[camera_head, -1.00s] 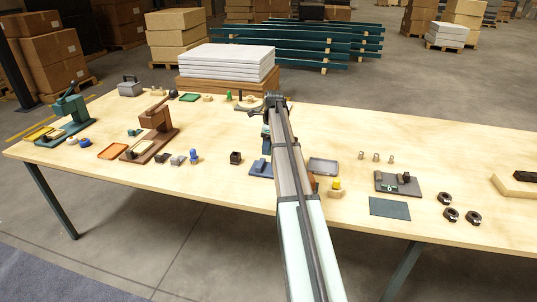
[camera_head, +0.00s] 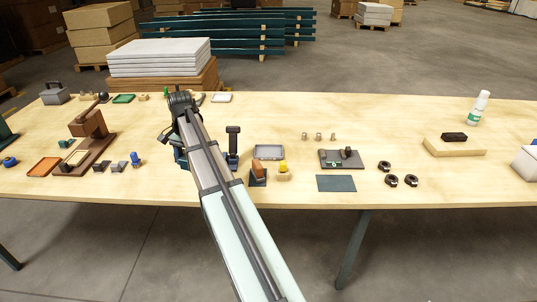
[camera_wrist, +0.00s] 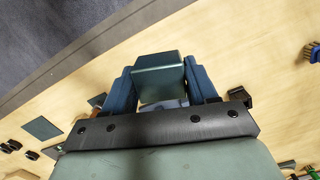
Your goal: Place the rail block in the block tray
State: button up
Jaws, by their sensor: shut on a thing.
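My gripper (camera_wrist: 160,88) shows in the wrist view with its two blue fingers shut on a dark green block (camera_wrist: 160,70), which I take to be the rail block. In the head view my gripper (camera_head: 180,156) is low over the table, left of the middle, and my arm and fingers hide the block. A grey rimmed tray (camera_head: 268,145) lies to its right, apart from the gripper; it looks empty. I cannot tell for sure that this is the block tray, as an orange tray (camera_head: 44,167) lies at the left.
A yellow-topped piece (camera_head: 283,168) is near the tray. A black box (camera_wrist: 241,96) is close beside the right finger in the wrist view.

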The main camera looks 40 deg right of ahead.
jog(key=s+a+n, duration=0.4)
jog(key=s+a, duration=0.3)
jog(key=a, duration=0.2)
jog(key=w+d+f+m+t, duration=0.2)
jog(key=d+m, duration=0.7)
jog(key=d, duration=1.4)
jog(key=w+d+f+m, duration=0.1)
jog(key=w+d+m, duration=0.3)
jog(key=d+m, duration=1.3)
jog(key=shift+w+d+f+n, duration=0.1)
jog(key=shift+d+f+n, duration=1.05)
jog(key=shift+f, duration=0.4)
jog(key=shift+d+f+n, duration=1.1)
jog(key=shift+f+n, duration=0.15)
jog(key=shift+f, duration=0.3)
jog(key=shift+w+d+f+n, duration=0.1)
jog(key=shift+d+f+n, duration=1.05)
jog(key=shift+f, duration=0.4)
jog(key=shift+a+f, duration=0.1)
jog(key=shift+f, duration=0.05)
jog(key=o, duration=0.8)
notch_tip(320, 180, up, 12)
jog(key=s+d, duration=0.1)
